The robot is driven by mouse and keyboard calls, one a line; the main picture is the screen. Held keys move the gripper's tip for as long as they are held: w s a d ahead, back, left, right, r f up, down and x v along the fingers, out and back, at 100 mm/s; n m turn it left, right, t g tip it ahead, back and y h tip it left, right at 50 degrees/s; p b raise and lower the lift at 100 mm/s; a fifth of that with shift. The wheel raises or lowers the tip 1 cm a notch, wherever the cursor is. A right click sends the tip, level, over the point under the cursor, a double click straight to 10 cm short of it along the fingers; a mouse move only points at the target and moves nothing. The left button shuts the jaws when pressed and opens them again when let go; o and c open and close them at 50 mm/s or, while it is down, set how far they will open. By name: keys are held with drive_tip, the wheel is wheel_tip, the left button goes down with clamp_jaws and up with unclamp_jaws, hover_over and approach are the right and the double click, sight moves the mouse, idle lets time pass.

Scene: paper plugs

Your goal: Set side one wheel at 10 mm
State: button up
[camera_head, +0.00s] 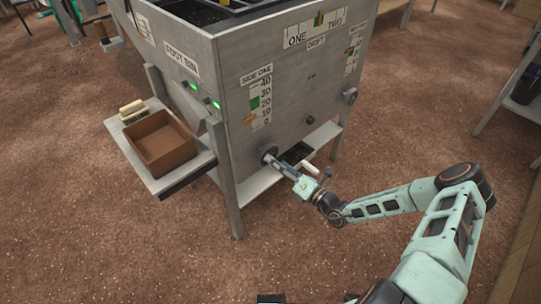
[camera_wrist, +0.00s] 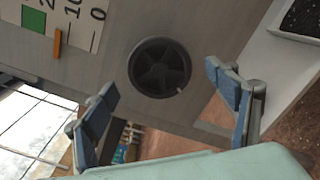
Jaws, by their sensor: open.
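The side one wheel (camera_wrist: 160,68) is a dark round knob with spokes on the grey machine's front panel. It also shows low on the panel in the head view (camera_head: 267,151). My gripper (camera_wrist: 168,98) is open, its two blue-padded fingers either side of the wheel in the wrist view; whether they touch it I cannot tell. In the head view my gripper (camera_head: 276,162) points at the wheel. The side one scale (camera_head: 263,100) reads 0 to 40, with a green band (camera_head: 254,103). Its orange pointer (camera_wrist: 57,43) lies near the 10, seemingly slightly toward 20; the exact reading is unclear.
A second wheel (camera_head: 350,95) sits on the panel at the right. A machine leg (camera_head: 228,185) stands left of my gripper. A low shelf (camera_head: 258,186) lies below the wheel. A brown bin (camera_head: 162,143) rests on the left side shelf. Floor ahead is clear.

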drive_tip(key=shift+s+d, duration=0.3)
drive_tip(key=shift+s, duration=0.05)
drive_tip(key=n+p, duration=0.5)
drive_tip(key=n, duration=0.7)
drive_tip(key=shift+w+a, duration=0.15)
drive_tip(key=b+x, duration=0.1)
drive_tip(key=x, duration=0.2)
drive_tip(key=shift+w+a, duration=0.2)
drive_tip(key=shift+w, duration=0.05)
idle(0.6)
